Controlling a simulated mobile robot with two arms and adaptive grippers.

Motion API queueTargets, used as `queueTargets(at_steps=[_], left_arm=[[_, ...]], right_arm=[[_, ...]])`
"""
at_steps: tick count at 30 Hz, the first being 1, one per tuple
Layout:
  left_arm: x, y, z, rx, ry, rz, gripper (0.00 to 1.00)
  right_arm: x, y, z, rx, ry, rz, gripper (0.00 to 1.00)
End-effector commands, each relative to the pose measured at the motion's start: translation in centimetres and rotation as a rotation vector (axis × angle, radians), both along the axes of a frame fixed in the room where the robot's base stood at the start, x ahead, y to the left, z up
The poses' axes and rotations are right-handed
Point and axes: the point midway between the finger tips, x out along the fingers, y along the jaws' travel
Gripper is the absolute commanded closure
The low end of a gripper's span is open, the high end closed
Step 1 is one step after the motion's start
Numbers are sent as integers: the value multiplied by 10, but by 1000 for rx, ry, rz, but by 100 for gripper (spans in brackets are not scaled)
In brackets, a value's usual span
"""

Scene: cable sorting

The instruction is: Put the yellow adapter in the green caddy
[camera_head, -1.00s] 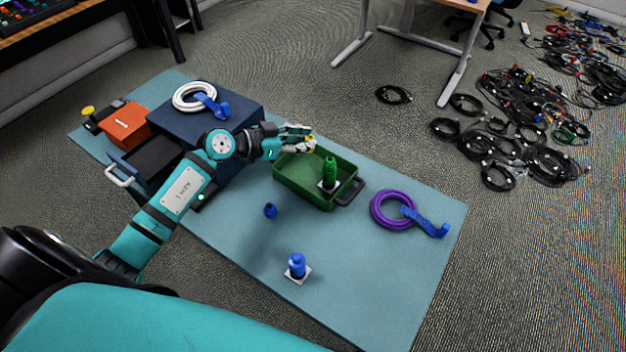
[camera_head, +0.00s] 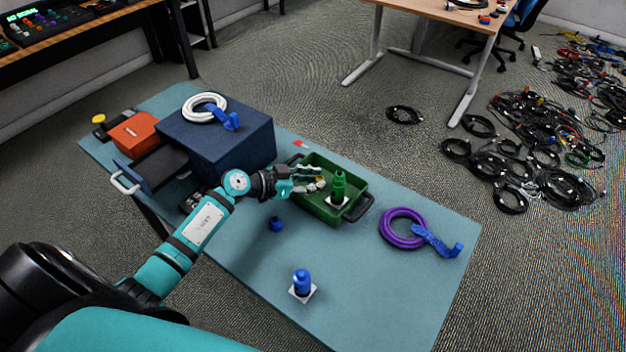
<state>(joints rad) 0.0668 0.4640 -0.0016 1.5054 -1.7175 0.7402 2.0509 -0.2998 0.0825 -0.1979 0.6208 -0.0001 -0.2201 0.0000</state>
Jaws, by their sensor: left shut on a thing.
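The green caddy (camera_head: 318,207) is an open tray with black handles on the blue-green table. A green adapter (camera_head: 338,187) on a light square base stands upright in its right part. My left gripper (camera_head: 316,179) reaches over the caddy's left wall, its fingertips over or inside the left part. It is shut on the small yellow adapter (camera_head: 321,184), which the fingers mostly hide. I cannot tell whether the adapter touches the caddy floor. My right gripper does not show.
A dark blue box (camera_head: 235,150) with a white cable coil stands left of the caddy. A purple coil (camera_head: 391,240) lies to the right. A blue adapter (camera_head: 302,280) on a white base and a small blue piece (camera_head: 276,224) lie in front.

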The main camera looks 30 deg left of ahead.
Motion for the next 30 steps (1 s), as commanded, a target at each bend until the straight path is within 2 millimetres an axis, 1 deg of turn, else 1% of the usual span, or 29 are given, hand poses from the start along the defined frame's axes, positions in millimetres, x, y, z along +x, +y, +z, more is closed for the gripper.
queueTargets(at_steps=[3,4,8,9,16,19,23,30], left_arm=[[0,0,-4,-1,1,-1,100],[0,0,-3,0,0,-1,76],[0,0,-3,0,0,-1,59],[0,0,-3,0,0,-1,56],[0,0,-3,0,0,0,56],[0,0,1,2,-1,-1,56],[-15,11,7,4,3,1,56],[-55,39,27,4,4,0,56]], right_arm=[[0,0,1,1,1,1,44],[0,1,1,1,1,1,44],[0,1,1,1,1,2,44],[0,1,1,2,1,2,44],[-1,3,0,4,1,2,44],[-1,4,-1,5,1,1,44],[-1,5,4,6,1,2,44],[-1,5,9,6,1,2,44]])
